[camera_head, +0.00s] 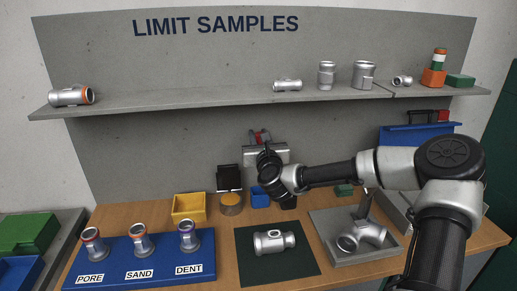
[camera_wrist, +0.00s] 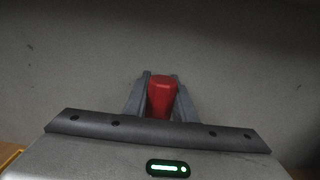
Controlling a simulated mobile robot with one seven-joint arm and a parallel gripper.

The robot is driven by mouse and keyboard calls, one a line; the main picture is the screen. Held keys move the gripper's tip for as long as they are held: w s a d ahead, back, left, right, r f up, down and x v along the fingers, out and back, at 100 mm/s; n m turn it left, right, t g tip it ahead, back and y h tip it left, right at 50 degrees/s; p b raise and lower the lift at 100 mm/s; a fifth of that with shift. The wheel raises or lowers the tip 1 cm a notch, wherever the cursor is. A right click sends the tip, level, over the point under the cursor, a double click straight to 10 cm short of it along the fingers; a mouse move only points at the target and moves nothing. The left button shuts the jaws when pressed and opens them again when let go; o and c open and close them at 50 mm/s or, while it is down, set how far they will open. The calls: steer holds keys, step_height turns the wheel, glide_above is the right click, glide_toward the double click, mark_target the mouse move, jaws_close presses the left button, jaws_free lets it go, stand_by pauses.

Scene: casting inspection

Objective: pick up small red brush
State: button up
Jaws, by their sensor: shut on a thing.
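The small red brush (camera_wrist: 161,97) shows in the wrist view as a red block between the two fingers of my gripper (camera_wrist: 161,90), which is shut on it. In the head view the red of the brush (camera_head: 258,137) shows at the tip of my gripper (camera_head: 259,141), in front of the grey back panel and above the wooden bench. Any bristles are hidden or too small to tell.
A grey shelf (camera_head: 190,103) with metal fittings runs above the bench. On the bench are a yellow bin (camera_head: 189,207), a blue bin (camera_head: 261,198), a round tan pot (camera_head: 231,204), a dark mat (camera_head: 253,270) with a fitting, and a blue sample board (camera_head: 115,257).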

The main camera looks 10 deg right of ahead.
steer(key=s+p, duration=1.3)
steer(key=s, duration=0.6)
steer(key=w+a+f+n+t+y+b, duration=0.15)
steer(key=w+a+f+b, duration=0.25)
steer(key=w+f+b, duration=0.45)
steer(key=w+a+r+n+h+b, duration=0.1)
steer(key=w+a+r+n+b, duration=0.1)
steer(key=w+a+r+b, duration=0.7)
step_height(320, 180, down, 7)
steer(key=s+a+b, duration=0.1)
steer(key=b, duration=0.1)
steer(key=shift+r+b, duration=0.2)
steer(key=shift+b, duration=0.1)
steer(key=shift+s+t, duration=0.1)
steer(key=shift+t, duration=0.15)
